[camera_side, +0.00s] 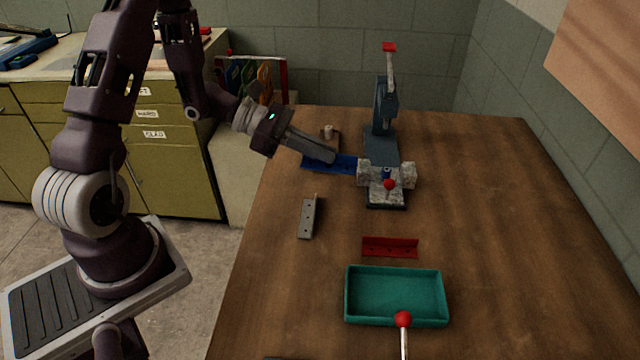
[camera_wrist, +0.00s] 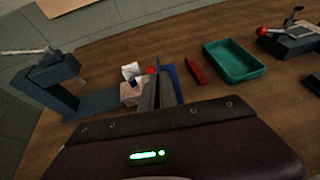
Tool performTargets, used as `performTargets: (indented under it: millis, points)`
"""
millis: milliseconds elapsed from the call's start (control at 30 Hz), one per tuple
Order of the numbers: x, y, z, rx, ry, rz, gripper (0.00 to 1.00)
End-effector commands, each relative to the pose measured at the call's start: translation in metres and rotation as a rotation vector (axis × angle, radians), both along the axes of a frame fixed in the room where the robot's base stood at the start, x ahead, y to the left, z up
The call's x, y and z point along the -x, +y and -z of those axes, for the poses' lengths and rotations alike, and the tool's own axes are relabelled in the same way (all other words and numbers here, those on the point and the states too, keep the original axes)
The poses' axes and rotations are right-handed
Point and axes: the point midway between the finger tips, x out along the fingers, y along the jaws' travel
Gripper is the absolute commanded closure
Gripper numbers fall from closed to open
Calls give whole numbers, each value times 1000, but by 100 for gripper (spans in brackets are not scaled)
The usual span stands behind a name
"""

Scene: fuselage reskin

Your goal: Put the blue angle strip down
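The blue angle strip (camera_side: 345,163) lies across the tip of my gripper (camera_side: 328,155) in the side view, its right end close to the left block of the grey clamp fixture (camera_side: 387,196). My gripper's fingers look closed on the strip and cover part of it. In the wrist view, the blue strip (camera_wrist: 173,80) shows just right of the fingers of my gripper (camera_wrist: 156,82). I cannot tell whether the strip touches the tabletop or is slightly above it.
A grey angle strip (camera_side: 307,218) and a red angle strip (camera_side: 390,248) lie on the table (camera_side: 500,240). A green tray (camera_side: 397,295) is at the front, with a red-knobbed lever (camera_side: 403,320) before it. A blue-grey press (camera_side: 382,110) stands behind the fixture. The table's right side is clear.

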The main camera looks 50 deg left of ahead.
Motion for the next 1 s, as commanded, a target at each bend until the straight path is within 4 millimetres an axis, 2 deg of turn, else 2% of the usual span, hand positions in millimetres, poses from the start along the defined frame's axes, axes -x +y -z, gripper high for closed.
performTargets:
  millis: [133,267,400,500,600,700,967,1000]
  points:
    - [-11,-49,8,7,2,47,100]
    - [-10,-113,20,9,6,106,100]
    - [12,-181,30,9,6,184,100]
    - [31,-214,35,8,6,231,100]
    - [44,-232,37,5,4,260,100]
    - [50,-239,40,1,3,274,100]
    - [51,-240,62,-4,-1,283,100]
    - [51,-241,70,-3,7,277,100]
